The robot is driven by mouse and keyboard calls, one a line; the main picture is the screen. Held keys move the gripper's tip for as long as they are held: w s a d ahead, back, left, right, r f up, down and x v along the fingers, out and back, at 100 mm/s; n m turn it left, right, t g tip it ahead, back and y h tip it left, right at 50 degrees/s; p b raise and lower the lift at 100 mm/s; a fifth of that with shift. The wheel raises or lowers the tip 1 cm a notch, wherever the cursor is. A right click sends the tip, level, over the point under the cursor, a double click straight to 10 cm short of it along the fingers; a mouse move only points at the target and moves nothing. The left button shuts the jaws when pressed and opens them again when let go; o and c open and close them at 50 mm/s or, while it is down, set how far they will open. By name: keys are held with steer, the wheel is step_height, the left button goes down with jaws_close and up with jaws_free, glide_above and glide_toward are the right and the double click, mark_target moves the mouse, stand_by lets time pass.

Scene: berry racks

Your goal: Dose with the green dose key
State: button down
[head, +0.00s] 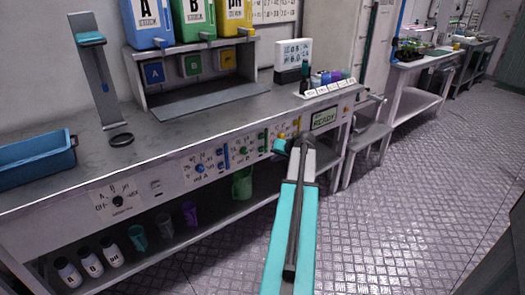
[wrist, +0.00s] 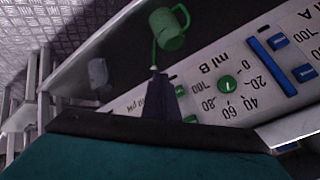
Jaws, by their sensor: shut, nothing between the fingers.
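My gripper is shut and empty; its dark fingers (wrist: 160,96) reach in front of the bench's control panel in the wrist view. Small green parts (wrist: 190,118) show right beside the fingers, mostly covered by them; I cannot tell whether they touch. In the head view a narrow green bar (head: 266,141), likely the green dose key, stands on the panel just left of my wrist. The green dial (wrist: 227,84), marked ml B, lies right of the fingers in the wrist view. My fingertips are hidden in the head view.
A blue bar (wrist: 270,66) stands beyond the green dial. A green jug (head: 242,183) sits on the shelf below. The display (head: 324,118) reads READY. Tanks A, B and pH stand on a rack (head: 208,103). A stool (head: 368,134) stands right; the floor is open.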

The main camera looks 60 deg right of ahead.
steer(key=shift+w+d, duration=0.3)
steer(key=shift+w, duration=0.55)
steer(key=shift+w+d, duration=0.25)
steer(key=shift+w, duration=0.6)
steer(key=shift+w+d, duration=0.3)
steer(key=shift+w, duration=0.55)
steer(key=shift+w+d, duration=0.25)
steer(key=shift+w, duration=0.6)
stand_by(1.4)
steer(key=shift+s, duration=0.2)
steer(key=shift+s+a, duration=0.25)
steer(key=shift+s, duration=0.4)
steer(key=shift+s, duration=0.1)
steer(key=shift+s+a, duration=0.25)
steer(key=shift+s, duration=0.5)
steer(key=shift+s+a, duration=0.3)
steer(key=shift+s, duration=0.45)
steer(key=shift+s+a, duration=0.25)
steer(key=shift+s, duration=0.5)
steer(key=shift+a, duration=0.1)
